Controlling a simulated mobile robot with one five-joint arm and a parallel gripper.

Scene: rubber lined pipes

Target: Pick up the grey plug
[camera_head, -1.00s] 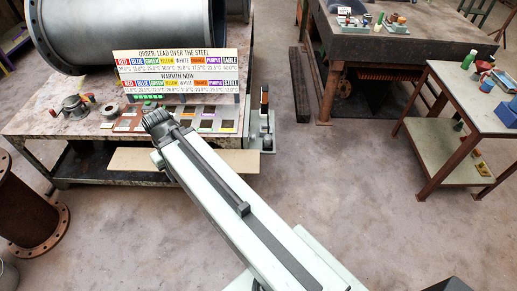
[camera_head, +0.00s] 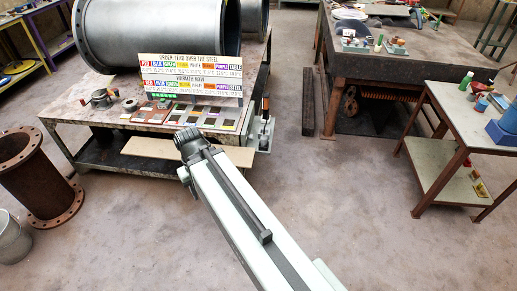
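I cannot pick out a grey plug for certain; the small items are too tiny to tell. A grey flanged piece (camera_head: 101,98) lies at the left of the steel work table (camera_head: 88,82), with a small ring-like piece (camera_head: 131,104) beside it. My arm reaches from the bottom right towards this table and ends in a dark ribbed joint. My gripper's fingers do not show, so what they hold is hidden.
A large grey pipe (camera_head: 150,35) lies on the steel table behind a sign board (camera_head: 190,77) and coloured squares. A rusty flanged pipe (camera_head: 35,175) and a bucket (camera_head: 12,238) stand left. A dark bench (camera_head: 400,45) and side table (camera_head: 470,125) stand right. The middle floor is clear.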

